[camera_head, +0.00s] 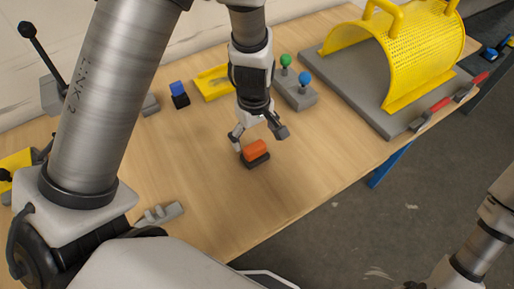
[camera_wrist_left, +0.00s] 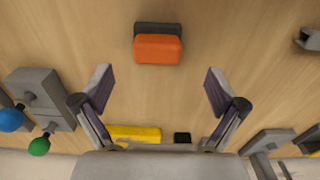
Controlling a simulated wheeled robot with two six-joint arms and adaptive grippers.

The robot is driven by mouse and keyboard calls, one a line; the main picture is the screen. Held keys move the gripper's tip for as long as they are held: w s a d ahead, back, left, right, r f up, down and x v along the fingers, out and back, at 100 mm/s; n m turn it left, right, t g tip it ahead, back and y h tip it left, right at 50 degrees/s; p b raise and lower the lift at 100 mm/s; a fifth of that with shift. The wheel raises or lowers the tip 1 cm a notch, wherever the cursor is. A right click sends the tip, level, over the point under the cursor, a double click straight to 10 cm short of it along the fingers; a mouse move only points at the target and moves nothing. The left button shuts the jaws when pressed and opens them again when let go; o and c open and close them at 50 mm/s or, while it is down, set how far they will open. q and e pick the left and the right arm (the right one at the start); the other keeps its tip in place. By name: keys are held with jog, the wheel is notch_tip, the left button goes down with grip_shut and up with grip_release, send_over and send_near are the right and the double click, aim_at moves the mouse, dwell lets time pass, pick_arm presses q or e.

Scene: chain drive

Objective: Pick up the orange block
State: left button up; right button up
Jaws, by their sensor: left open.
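The orange block (camera_head: 255,150) sits on a dark base (camera_head: 257,162) on the wooden table in the head view. In the left wrist view the orange block (camera_wrist_left: 158,48) lies ahead of the fingertips, centred between them, with its dark base (camera_wrist_left: 158,28) showing along its upper edge. My left gripper (camera_head: 260,141) is open and empty, just above and behind the block in the head view. In the left wrist view the fingers of my left gripper (camera_wrist_left: 160,82) are spread wide, with bare table between them. My right gripper cannot be made out; only part of the right arm shows at lower right.
A grey block with green and blue knobs (camera_head: 296,93) stands right of the left arm. A yellow tray (camera_head: 212,83) and a dark blue block (camera_head: 179,95) lie behind. A yellow mesh guard (camera_head: 400,45) stands at right. Table left of the orange block is clear.

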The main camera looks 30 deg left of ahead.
aim_at(255, 147)
pick_arm(q)
jog(key=f, duration=0.6)
jog(key=shift+w+a+f+b, duration=0.15)
jog(key=shift+w+f+b, duration=0.2)
jog(key=shift+s, duration=0.1)
jog(key=c, duration=1.3)
jog(key=shift+c, duration=0.2)
jog(key=shift+r, duration=0.1)
